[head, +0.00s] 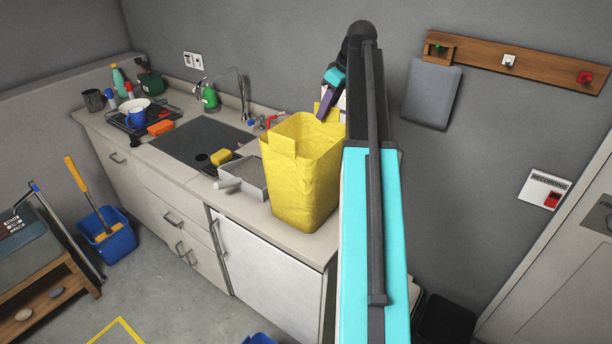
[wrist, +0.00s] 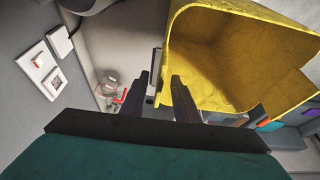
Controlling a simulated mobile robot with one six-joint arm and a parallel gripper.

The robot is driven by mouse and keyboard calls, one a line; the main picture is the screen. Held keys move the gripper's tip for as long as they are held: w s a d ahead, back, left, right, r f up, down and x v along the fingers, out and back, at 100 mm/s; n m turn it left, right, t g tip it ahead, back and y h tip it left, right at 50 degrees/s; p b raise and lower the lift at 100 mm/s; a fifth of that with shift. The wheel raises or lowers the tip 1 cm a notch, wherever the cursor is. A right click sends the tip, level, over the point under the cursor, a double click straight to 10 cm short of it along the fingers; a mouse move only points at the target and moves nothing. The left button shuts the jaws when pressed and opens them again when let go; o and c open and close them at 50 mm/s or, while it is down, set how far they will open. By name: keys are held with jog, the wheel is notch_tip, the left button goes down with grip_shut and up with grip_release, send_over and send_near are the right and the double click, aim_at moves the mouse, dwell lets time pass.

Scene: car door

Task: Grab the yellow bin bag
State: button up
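The yellow bin bag (head: 303,180) stands upright and open-topped on the right end of the counter in the head view. In the wrist view, the bag (wrist: 225,55) fills the upper right, and I see into its mouth. My gripper (wrist: 163,85) has its two dark fingers apart at the bag's left rim. The rim edge passes between the fingertips in the picture; the right finger overlaps the bag and the left finger is outside it. I cannot tell whether they touch it.
A grey tray (head: 246,178) stands left of the bag, beside the sink (head: 195,140) with its yellow sponge (head: 221,157). A red tap-like handle (wrist: 119,96) shows near the left finger. A hook board (head: 520,62) hangs on the right wall. The floor at lower left is partly clear.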

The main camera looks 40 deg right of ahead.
grip_shut()
jog(key=shift+r, duration=0.15)
jog(key=shift+r+b, duration=1.05)
jog(key=shift+r, duration=0.6)
jog(key=s+a+r+b, duration=0.1)
jog(key=s+a+b, duration=0.3)
jog(key=s, duration=1)
jog(key=a, duration=0.3)
jog(key=shift+a+r+b, duration=0.2)
jog(key=shift+a+b, duration=0.1)
jog(key=shift+a, duration=0.05)
